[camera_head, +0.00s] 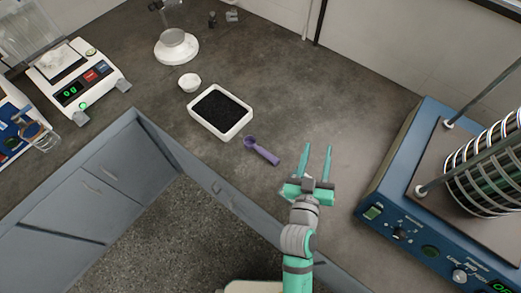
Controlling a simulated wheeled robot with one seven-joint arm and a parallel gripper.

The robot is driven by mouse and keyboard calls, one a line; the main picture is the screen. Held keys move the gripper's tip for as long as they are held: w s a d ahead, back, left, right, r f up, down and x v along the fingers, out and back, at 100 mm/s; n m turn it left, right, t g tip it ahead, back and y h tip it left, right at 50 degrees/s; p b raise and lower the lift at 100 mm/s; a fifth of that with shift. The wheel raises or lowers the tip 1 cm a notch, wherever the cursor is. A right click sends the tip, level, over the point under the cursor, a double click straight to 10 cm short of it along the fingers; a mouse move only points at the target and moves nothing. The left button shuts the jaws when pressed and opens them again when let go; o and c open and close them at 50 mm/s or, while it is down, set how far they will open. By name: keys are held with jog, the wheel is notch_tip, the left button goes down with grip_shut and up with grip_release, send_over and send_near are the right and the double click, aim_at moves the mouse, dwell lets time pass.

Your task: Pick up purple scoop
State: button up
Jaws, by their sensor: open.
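The purple scoop (263,151) lies on the grey worktop in the middle of the view. Its round bowl end points up and left toward the white tray, and its handle runs down and right. My gripper (318,148) is green with two parallel fingers pointing up the picture. The fingers are apart with nothing between them. My gripper is to the right of the scoop's handle end and apart from it. How high the fingertips are above the worktop is hard to tell.
A white tray (221,133) of black grains is left of the scoop, with a small white bowl (190,82) behind it. A balance (79,80) stands at left. A blue sieve shaker (405,218) stands at right. The worktop (300,95) behind the scoop is clear.

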jog(key=w+d+r+m+g+h, duration=0.6)
jog(key=w+d+r+m+h, duration=0.4)
jog(key=d+r+m, duration=0.35)
jog(key=m+g+y, duration=1.1)
jog(key=m+y, duration=0.1)
jog(key=y, duration=0.3)
send_over(261, 149)
notch_tip(261, 149, down, 15)
jog(key=shift+s+a+f, duration=0.1)
jog(key=shift+s+f, duration=0.05)
jog(key=shift+f, duration=3.15)
grip_shut()
